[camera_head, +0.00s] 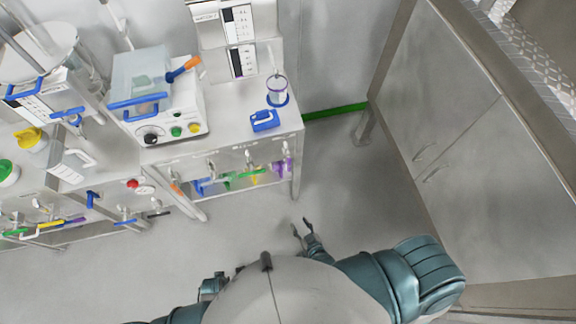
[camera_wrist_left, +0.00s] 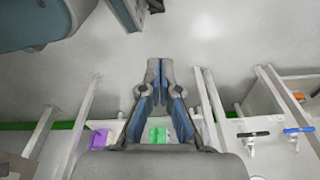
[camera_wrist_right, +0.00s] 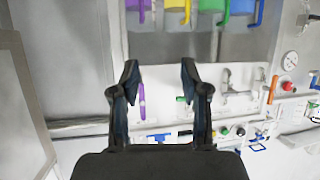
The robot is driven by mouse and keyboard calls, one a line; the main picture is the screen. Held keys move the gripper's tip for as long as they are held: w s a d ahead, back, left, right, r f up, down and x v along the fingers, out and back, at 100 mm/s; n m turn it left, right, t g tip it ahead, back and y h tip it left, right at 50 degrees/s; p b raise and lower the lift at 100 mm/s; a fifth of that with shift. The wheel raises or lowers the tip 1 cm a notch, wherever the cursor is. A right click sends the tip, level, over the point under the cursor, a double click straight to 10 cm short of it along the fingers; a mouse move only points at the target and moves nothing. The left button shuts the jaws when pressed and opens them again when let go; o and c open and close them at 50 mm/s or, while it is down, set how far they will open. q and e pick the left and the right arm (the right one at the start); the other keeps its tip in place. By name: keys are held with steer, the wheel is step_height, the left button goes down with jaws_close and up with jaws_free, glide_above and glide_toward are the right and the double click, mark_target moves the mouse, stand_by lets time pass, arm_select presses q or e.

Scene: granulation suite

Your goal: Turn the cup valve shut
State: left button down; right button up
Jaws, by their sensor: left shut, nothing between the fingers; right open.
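A clear cup (camera_head: 277,91) with blue rims stands at the right end of the bench, with a blue handled piece (camera_head: 264,121) in front of it. Several coloured handles hang along the bench front, among them a green one (camera_head: 240,176) and a purple one (camera_head: 281,167). I cannot tell which is the cup valve. My right gripper (camera_head: 303,226) is open and empty, in front of the bench and apart from it; its fingers also show in the right wrist view (camera_wrist_right: 160,72). My left gripper (camera_wrist_left: 159,64) is shut and empty, over floor in the left wrist view.
A white machine (camera_head: 160,95) with blue and orange handles stands on the bench. Bench legs (camera_head: 297,175) reach the floor. A large grey cabinet (camera_head: 480,130) stands at the right. The floor (camera_head: 345,190) between bench and cabinet is clear.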

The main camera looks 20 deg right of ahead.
steer(key=w+d+r+m+t+h+b, duration=0.1)
steer(key=w+r+m+t+h+b, duration=0.3)
steer(key=r, duration=0.8)
steer(key=n+t+y, duration=0.1)
steer(key=n, duration=0.1)
glide_toward(289, 165)
steer(key=w, duration=1)
steer(key=shift+d+f, duration=0.3)
steer(key=shift+d, duration=0.1)
arm_select(q)
steer(key=w+r, duration=0.3)
steer(key=r, duration=0.9)
steer(key=shift+w+d+r, duration=0.2)
steer(key=shift+w+r, duration=0.1)
steer(key=shift+r, duration=0.1)
arm_select(e)
steer(key=shift+w, duration=0.4)
steer(key=shift+c, duration=0.3)
jaws_close()
